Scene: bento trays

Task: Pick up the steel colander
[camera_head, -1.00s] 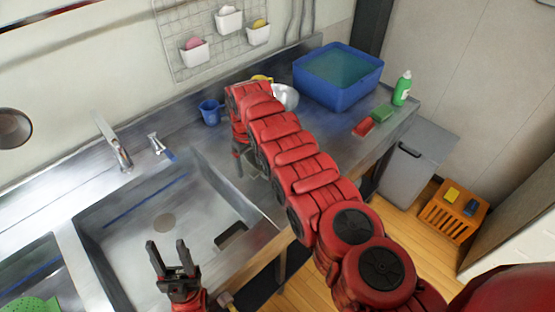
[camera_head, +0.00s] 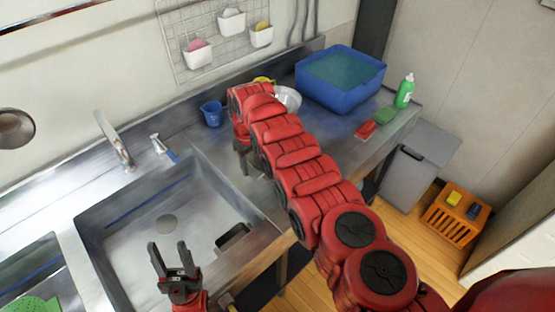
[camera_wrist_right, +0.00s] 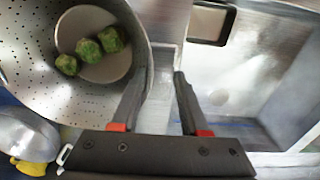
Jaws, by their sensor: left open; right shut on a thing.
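The steel colander (camera_wrist_right: 40,85) fills the left of the right wrist view, a perforated metal bowl with several green, rough round pieces (camera_wrist_right: 90,48) inside. My right gripper (camera_wrist_right: 160,75) is at its side wall, shut on it, with one finger against the wall. In the head view my right arm hides most of that area, and I cannot make out the colander there. My left gripper (camera_head: 168,247) is open and empty over the front of the large sink (camera_head: 130,225).
A silver bowl (camera_head: 288,98), a blue mug (camera_head: 212,113) and a blue water-filled tub (camera_head: 342,95) stand at the back of the counter. A green perforated item (camera_head: 32,304) is at lower left.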

